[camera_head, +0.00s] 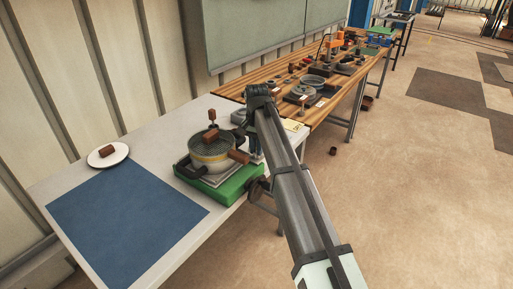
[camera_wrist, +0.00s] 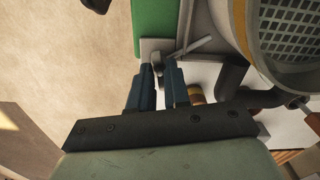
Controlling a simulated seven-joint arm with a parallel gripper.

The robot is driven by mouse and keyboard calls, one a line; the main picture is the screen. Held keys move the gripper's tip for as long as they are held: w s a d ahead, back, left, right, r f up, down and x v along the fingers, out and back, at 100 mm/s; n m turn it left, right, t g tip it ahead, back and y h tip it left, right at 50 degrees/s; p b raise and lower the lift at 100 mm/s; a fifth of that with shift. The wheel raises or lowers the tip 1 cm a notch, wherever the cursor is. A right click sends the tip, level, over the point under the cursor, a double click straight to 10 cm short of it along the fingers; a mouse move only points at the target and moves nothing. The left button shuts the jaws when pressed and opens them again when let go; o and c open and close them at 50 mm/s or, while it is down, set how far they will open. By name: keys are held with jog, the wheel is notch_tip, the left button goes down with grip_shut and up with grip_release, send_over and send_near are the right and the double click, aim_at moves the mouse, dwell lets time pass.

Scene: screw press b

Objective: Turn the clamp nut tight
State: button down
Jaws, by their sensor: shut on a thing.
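My gripper (camera_wrist: 159,68) shows in the wrist view with its two dark blue fingers pointing at the edge of the press's green base (camera_wrist: 153,20). The fingers are shut on the small grey clamp nut (camera_wrist: 158,58), which is mostly hidden between the tips. A thin silver bar (camera_wrist: 190,46) lies just right of the fingertips. In the head view the press (camera_head: 211,150) stands on its green base (camera_head: 232,186), with a round gridded plate and brown handles. My arm comes down at its right side, and the fingertips are hard to make out there.
A blue mat (camera_head: 125,222) covers the front of the white table. A white plate (camera_head: 94,160) with a brown block (camera_head: 106,151) stands at the left. A wooden bench (camera_head: 320,115) with several tools extends behind. A dark curved handle (camera_wrist: 235,98) is close right of my fingers.

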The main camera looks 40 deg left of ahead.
jog(key=m, duration=1.2)
jog(key=shift+m, duration=0.3)
dwell(0.4)
jog(key=c, duration=1.2)
grip_release()
notch_tip(320, 180, up, 14)
